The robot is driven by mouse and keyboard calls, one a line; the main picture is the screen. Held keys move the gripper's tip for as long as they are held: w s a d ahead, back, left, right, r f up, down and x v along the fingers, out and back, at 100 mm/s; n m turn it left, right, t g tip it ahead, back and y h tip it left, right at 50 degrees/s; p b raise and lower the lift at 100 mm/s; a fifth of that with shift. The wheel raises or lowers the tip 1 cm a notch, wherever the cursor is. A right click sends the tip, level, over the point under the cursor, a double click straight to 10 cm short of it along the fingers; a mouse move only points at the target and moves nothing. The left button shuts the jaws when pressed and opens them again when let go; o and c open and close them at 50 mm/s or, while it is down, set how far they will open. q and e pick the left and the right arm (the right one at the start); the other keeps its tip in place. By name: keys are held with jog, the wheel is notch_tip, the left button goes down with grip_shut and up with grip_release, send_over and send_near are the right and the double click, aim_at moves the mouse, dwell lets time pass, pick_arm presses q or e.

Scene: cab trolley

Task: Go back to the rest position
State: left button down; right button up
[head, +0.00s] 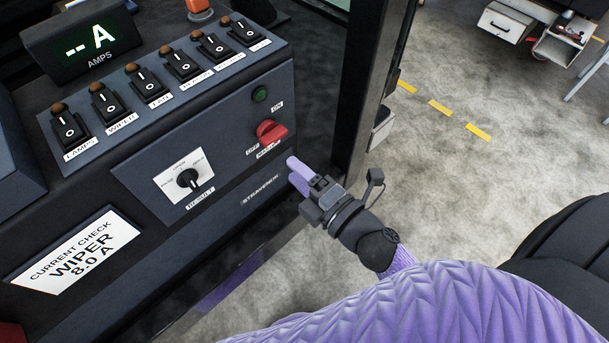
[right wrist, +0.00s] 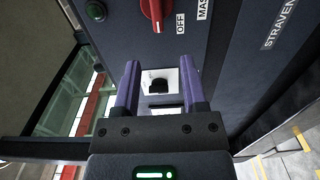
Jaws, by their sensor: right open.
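My right gripper (head: 297,175) reaches in from the lower right in the head view, close to the front of the dark control panel (head: 232,185). It is open and empty. In the right wrist view its two purple fingers (right wrist: 158,85) stand apart, with the white plate of the result knob (right wrist: 158,82) showing between them. The fingers look clear of the knob. In the head view the black result knob (head: 188,178) is left of the gripper, and the red master switch (head: 271,131) is above it. My left gripper does not show.
A row of rocker switches (head: 150,84) runs along the panel top below an amps display (head: 88,40) reading "--A". A card (head: 77,254) reads "Current check wiper 8.0 A". A dark post (head: 362,90) stands behind my gripper. A black seat (head: 570,245) is at right.

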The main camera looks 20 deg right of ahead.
jog(key=shift+v, duration=1)
jog(key=s+d+f+m+g+h, duration=0.15)
jog(key=f+m, duration=0.25)
jog(key=f, duration=0.4)
jog(key=s+d+f+m+g+h, duration=0.1)
jog(key=s+f+m+g+h, duration=0.2)
jog(key=f, duration=0.5)
jog(key=s+d+f+m+g+h, duration=0.1)
jog(key=s+d+f+m+g, duration=0.1)
jog(key=s+f+m+g, duration=0.95)
jog(key=s+f, duration=0.7)
jog(key=s, duration=0.5)
jog(key=shift+d+m+h, duration=0.4)
jog(key=shift+m+h, duration=0.05)
jog(key=shift+m, duration=0.1)
jog(key=shift+f, duration=0.15)
